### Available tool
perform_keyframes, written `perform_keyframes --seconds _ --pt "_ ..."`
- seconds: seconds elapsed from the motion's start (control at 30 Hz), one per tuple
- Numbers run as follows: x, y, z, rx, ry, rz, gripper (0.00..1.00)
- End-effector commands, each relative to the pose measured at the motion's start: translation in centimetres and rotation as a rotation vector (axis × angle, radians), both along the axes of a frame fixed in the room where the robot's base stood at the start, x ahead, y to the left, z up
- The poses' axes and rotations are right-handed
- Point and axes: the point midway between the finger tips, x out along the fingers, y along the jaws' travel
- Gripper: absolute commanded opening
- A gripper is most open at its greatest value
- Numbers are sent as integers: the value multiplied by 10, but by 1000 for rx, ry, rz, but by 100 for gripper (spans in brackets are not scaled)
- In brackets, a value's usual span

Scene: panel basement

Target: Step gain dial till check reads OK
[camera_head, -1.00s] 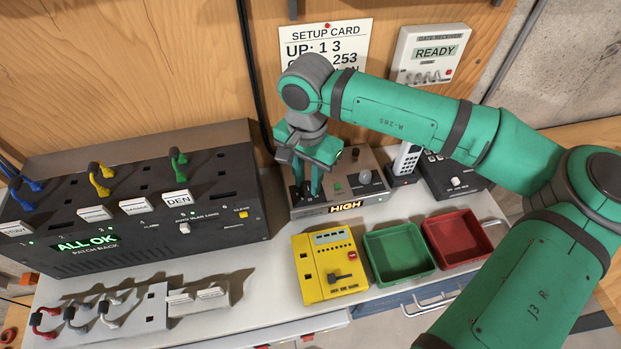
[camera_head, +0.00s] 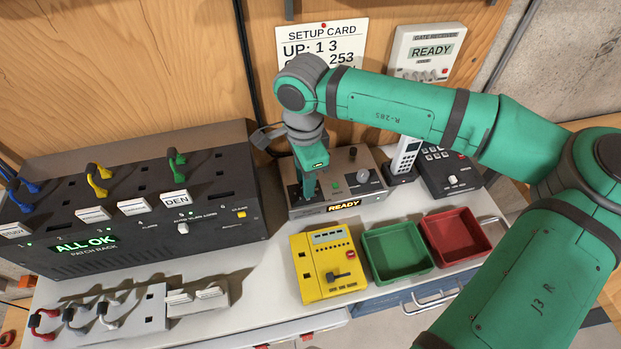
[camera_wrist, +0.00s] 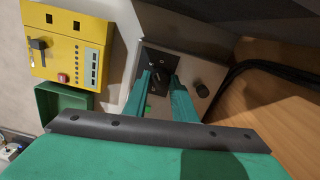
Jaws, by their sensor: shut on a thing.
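A grey box (camera_head: 330,208) with an amber display reading "READY" (camera_head: 344,205) stands on the bench against the back wall. My gripper (camera_head: 308,196) points down onto the dark panel at the box's left end. In the wrist view my gripper (camera_wrist: 160,85) has its fingers on either side of a small dark control, which I take for the gain dial (camera_wrist: 157,74). The dial is mostly hidden by the fingers, and its marks cannot be read. A round knob (camera_head: 363,176) and a green button (camera_head: 336,185) sit on the box to the right of my gripper.
A patch rack (camera_head: 130,225) showing "ALL OK" stands at left. A yellow box (camera_head: 312,285), a green bin (camera_head: 400,268) and a red bin (camera_head: 470,240) stand in front. A handset (camera_head: 404,158) is at right. A setup card (camera_head: 315,45) and a gate receiver reading "READY" (camera_head: 428,58) hang behind.

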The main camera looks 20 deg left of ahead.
Motion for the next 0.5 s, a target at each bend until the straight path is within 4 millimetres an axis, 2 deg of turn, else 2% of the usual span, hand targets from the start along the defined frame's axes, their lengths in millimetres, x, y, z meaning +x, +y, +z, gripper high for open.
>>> perform_keyframes --seconds 0.5 --pt "2 4 1 9 -6 -46 2"
